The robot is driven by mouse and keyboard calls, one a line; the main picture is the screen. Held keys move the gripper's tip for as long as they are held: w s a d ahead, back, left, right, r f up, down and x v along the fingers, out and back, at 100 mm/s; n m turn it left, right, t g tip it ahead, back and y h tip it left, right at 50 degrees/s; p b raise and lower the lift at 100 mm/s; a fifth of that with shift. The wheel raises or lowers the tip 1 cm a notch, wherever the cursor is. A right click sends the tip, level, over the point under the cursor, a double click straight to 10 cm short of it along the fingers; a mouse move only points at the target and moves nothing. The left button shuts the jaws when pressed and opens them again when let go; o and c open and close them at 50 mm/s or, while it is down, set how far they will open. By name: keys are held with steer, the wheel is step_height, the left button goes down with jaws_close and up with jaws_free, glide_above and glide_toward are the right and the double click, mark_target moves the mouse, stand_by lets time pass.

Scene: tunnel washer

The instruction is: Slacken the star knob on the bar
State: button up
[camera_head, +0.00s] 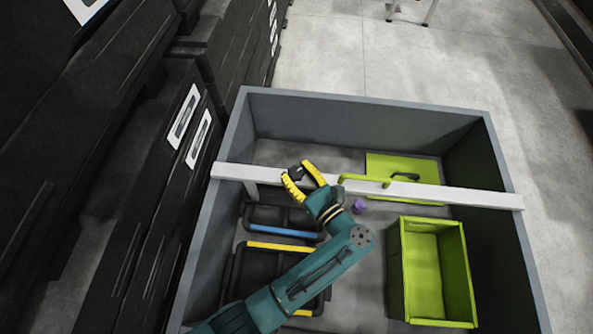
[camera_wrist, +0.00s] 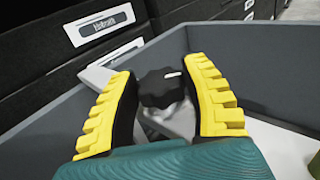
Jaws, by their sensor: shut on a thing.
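The black star knob (camera_wrist: 160,88) sits on the pale bar (camera_wrist: 103,75) and lies between my two yellow-padded fingers in the wrist view. My gripper (camera_wrist: 160,95) is shut on the knob, with a finger on each side. In the head view my gripper (camera_head: 305,174) is at the left part of the bar (camera_head: 461,195), which spans the grey bin from side to side. The dark knob (camera_head: 295,173) is partly hidden there by my fingers.
The grey bin (camera_head: 369,103) has high walls. Inside are a green open box (camera_head: 463,250), a green panel (camera_head: 400,162), a small purple item (camera_head: 359,206), and black cases with a blue strip (camera_head: 283,230) and a yellow strip (camera_head: 278,247). Black labelled units (camera_head: 165,135) stand at left.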

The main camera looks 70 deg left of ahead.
steer(key=o, duration=1.2)
steer(key=shift+s, duration=0.1)
steer(key=v, duration=1.2)
